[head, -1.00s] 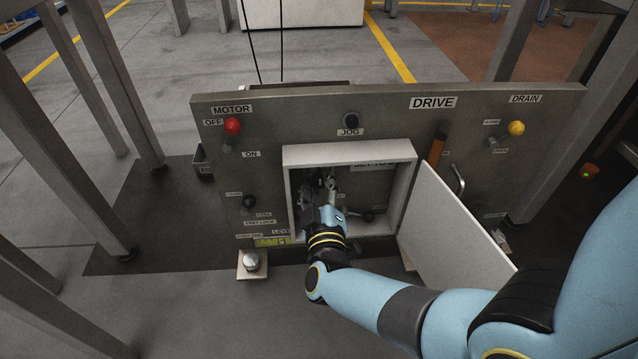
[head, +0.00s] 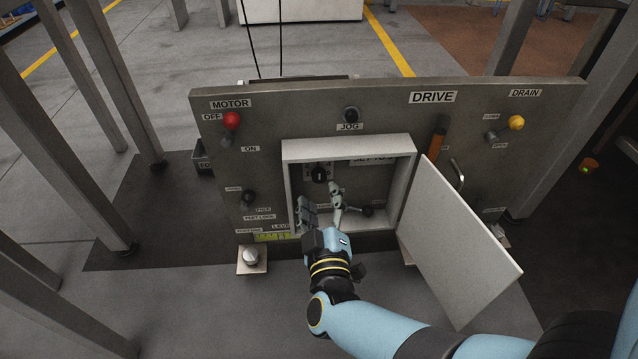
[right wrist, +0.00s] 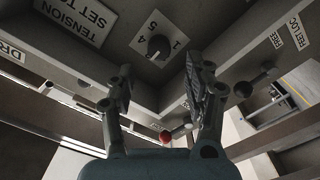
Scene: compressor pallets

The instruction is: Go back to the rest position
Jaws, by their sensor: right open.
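My right gripper (head: 322,212) is at the mouth of the open cabinet box (head: 292,190) in the panel, open and empty. In the right wrist view its two fingers (right wrist: 160,100) stand apart with nothing between them. Beyond them is a black dial knob (right wrist: 158,46) on a numbered plate; it also shows in the head view (head: 319,174), apart from the fingers. My left gripper is not in the head view.
The cabinet door (head: 455,245) hangs open to the right, close to my right arm. The panel (head: 420,120) carries a red motor knob (head: 232,120), a yellow drain knob (head: 516,122), and an orange handle (head: 438,138). A silver button (head: 251,256) sits below left. Floor in front is free.

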